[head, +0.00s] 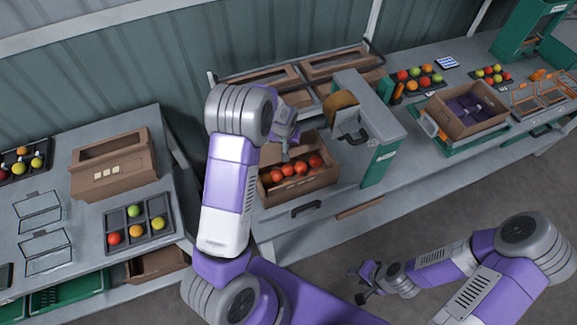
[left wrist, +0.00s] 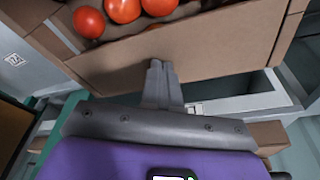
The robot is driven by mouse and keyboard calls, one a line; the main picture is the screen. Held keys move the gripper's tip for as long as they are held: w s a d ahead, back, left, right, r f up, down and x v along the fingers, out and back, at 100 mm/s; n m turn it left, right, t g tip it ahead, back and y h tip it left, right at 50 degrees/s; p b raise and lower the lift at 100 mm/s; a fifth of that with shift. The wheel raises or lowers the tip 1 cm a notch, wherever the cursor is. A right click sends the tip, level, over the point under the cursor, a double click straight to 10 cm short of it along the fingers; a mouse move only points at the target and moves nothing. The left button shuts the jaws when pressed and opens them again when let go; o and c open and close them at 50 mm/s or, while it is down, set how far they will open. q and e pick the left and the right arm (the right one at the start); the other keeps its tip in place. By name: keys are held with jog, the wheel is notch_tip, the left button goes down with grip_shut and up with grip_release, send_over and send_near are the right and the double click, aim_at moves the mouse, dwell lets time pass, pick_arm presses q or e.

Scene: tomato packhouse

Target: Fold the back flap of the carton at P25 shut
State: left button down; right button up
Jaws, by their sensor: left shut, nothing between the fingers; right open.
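An open brown carton (head: 302,193) with several red tomatoes (head: 301,168) stands on the grey bench in the middle of the head view. No P25 label is legible. My left gripper (head: 286,148) is at the carton's back left, partly hidden by its own wrist. In the left wrist view, its fingers (left wrist: 160,72) are together and empty, pointing at a broad brown carton panel (left wrist: 190,50) beside the tomatoes. I cannot tell whether they touch it. The back flap's angle is unclear. My right gripper (head: 366,284) is open and empty, low in front of the bench.
A grey and green station (head: 383,122) stands close right of the carton. Empty cartons (head: 342,62) stand behind it. Another carton (head: 467,124) is further right. The left bench holds a carton (head: 113,187) and a tomato tray (head: 158,238). The floor in front is clear.

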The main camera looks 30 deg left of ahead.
pick_arm(q)
jog(key=shift+s+d+f, duration=0.15)
jog(key=shift+f, duration=0.25)
jog(key=w+p+v, duration=0.1)
jog(key=p+v, duration=0.4)
jog(key=v, duration=0.3)
jog(key=shift+w+a+r, duration=0.15)
jog(key=shift+w+a, duration=0.2)
jog(key=shift+w, duration=0.1)
